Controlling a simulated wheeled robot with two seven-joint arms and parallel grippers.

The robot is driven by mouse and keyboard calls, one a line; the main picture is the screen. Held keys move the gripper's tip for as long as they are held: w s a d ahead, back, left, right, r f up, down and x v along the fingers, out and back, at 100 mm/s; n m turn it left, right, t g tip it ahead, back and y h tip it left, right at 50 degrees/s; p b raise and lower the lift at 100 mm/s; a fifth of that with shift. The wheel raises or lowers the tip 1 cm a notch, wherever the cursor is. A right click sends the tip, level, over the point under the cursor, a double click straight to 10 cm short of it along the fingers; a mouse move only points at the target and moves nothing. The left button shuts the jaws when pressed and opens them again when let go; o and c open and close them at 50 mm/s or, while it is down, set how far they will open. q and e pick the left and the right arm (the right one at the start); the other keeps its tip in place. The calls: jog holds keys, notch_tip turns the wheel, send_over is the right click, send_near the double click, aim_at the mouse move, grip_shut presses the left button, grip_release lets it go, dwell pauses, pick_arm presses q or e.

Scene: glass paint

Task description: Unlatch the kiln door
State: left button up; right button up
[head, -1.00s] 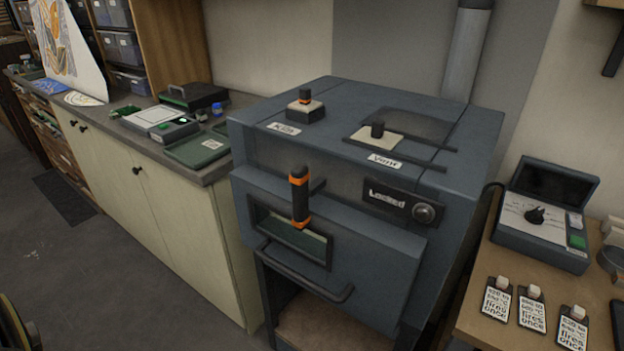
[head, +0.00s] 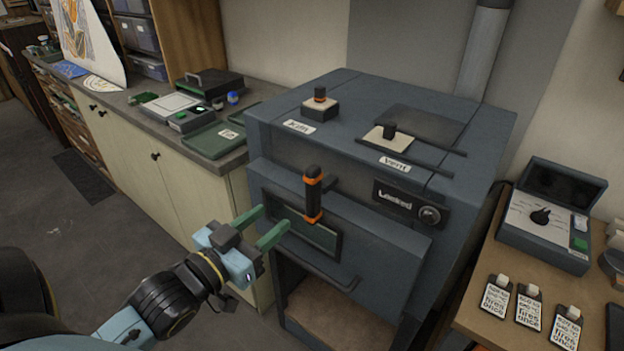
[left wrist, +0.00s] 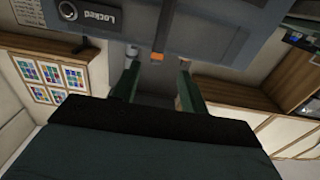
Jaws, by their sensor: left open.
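The kiln (head: 300,155) is a dark blue-grey box with a front door (head: 385,245) that looks shut. A black latch handle with orange bands (head: 313,195) stands upright on the door in front of a small window. A plate beside it reads "Locked" (head: 395,199); it also shows in the left wrist view (left wrist: 92,15), upside down. My left gripper (head: 265,225) is open and empty, with green fingers pointing at the door, left of and a little below the handle. In the left wrist view the orange-banded handle end (left wrist: 157,57) shows between the fingers (left wrist: 158,82), farther off. My right gripper is out of view.
A bar handle (head: 320,272) crosses the door's lower part.

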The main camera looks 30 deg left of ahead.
aim_at(308, 187)
pick_arm(q)
jog(key=w, duration=0.4)
jog(key=w+p, duration=0.1)
jog(key=w, duration=0.4)
jog(key=w+d, duration=0.1)
jog(key=w, duration=0.3)
jog(key=shift+w+r+p, duration=0.15)
jog(key=shift+p, duration=0.15)
grip_shut()
